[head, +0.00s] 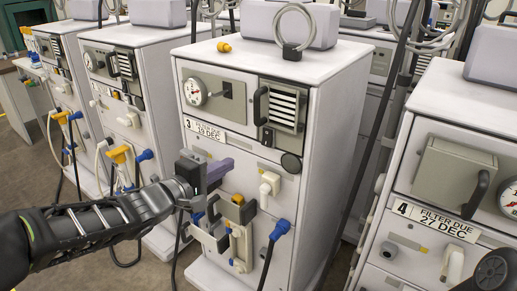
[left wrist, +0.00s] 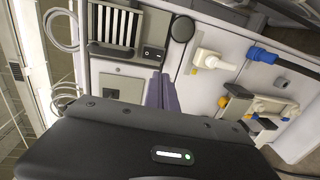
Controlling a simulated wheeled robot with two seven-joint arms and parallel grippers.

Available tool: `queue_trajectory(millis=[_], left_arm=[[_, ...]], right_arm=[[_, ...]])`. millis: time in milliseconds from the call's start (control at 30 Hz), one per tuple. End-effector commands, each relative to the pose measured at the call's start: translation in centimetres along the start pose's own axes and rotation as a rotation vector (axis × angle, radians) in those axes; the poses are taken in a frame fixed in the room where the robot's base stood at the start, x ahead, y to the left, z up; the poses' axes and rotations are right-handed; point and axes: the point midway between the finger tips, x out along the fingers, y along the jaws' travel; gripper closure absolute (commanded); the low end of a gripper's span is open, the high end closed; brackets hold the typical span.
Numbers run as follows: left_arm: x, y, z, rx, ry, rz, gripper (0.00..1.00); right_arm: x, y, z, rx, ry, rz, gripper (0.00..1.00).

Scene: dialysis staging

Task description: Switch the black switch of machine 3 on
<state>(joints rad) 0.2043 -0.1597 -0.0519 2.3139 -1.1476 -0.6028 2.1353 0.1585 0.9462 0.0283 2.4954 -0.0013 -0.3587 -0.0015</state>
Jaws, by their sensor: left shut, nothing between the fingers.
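Machine 3 (head: 245,160) is the white cabinet in the middle of the head view, with a "3 FILTER DUE 19 DEC" label (head: 205,130). Its black switch (head: 268,137) sits right of the label, below the slatted vent. In the left wrist view the black switch (left wrist: 152,53) is clear of the fingers, beside the vent and a round black knob (left wrist: 182,29). I cannot tell its on or off position. My left gripper (head: 222,167) is shut and empty in front of the machine, lower left of the switch. Its purple-grey fingers (left wrist: 162,92) point toward the panel, apart from the switch.
Below the fingers, white and yellow fittings (head: 238,235) and a blue connector (head: 280,229) stick out of machine 3. Machine 4 (head: 440,205) stands at the right, other machines at the left. A black handle (head: 260,106) projects left of the vent (head: 285,107).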

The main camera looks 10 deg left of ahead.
Motion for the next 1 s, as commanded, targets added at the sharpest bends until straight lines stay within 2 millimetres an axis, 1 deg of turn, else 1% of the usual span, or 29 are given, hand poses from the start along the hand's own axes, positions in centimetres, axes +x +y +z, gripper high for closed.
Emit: queue_trajectory(millis=[167, 267, 367, 700, 833, 1000], left_arm=[[0.9, -0.1, 0.0, 0.001, -0.001, 0.0, 1.0], [2.0, -0.2, 0.0, 0.0, -0.001, -0.001, 1.0], [3.6, -0.3, 0.1, 0.0, -0.003, -0.001, 1.0], [10.4, -0.3, 0.1, -0.001, -0.003, -0.002, 1.0], [12.4, -0.2, 0.1, 0.001, -0.002, -0.002, 1.0], [13.8, -0.1, 0.0, 0.0, 0.0, 0.0, 1.0]], right_arm=[[0.3, 0.1, 0.0, 0.0, 0.0, 0.0, 1.0], [0.7, 0.3, 0.0, 0.0, 0.0, 0.0, 1.0], [1.1, 0.4, 0.0, 0.0, 0.0, 0.0, 1.0], [2.3, 0.9, 0.0, -0.001, 0.0, 0.001, 1.0], [2.6, 1.0, 0.0, -0.002, 0.0, 0.001, 1.0], [2.7, 1.1, 0.0, -0.002, 0.0, 0.001, 1.0]])
